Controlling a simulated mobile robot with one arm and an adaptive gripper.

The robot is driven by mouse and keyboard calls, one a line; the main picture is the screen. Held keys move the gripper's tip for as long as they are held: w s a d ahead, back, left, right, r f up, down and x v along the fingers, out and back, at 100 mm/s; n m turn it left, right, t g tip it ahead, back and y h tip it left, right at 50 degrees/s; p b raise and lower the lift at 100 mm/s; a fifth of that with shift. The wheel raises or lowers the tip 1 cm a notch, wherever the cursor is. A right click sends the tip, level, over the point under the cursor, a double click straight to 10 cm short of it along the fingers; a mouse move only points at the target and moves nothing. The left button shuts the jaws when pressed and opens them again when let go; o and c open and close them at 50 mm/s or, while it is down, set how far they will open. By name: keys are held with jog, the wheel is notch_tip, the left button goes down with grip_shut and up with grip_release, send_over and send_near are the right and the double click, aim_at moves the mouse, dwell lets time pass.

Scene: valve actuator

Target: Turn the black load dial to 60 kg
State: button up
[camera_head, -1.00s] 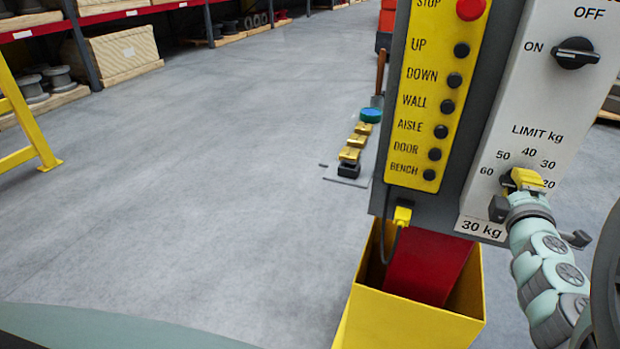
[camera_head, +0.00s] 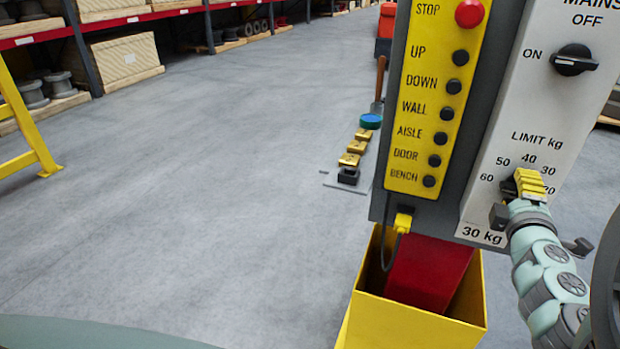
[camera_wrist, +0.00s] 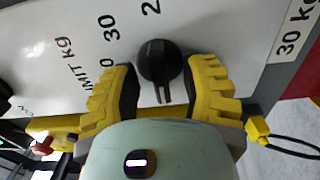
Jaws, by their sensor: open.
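The black load dial (camera_wrist: 158,60) is on the white panel, between my open fingers in the wrist view. Its ridge, with a pale line, points down in that view, toward my palm. The numbers on that side are hidden by my gripper. My gripper (camera_wrist: 163,82) has one yellow finger on each side of the dial, with a gap visible to each. In the head view my gripper (camera_head: 522,188) covers most of the dial below the LIMIT kg scale (camera_head: 541,139). The scale's 60 (camera_head: 487,178) lies left of the dial.
A mains switch (camera_head: 574,60) sits higher on the same panel. A yellow button strip (camera_head: 436,100) with a red stop button (camera_head: 469,13) is to the left. A 30 kg label (camera_head: 481,234) is below the dial. A yellow bin (camera_head: 415,315) stands beneath.

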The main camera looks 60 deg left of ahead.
jog(key=v, duration=1.1)
jog(key=shift+s+d, duration=0.2)
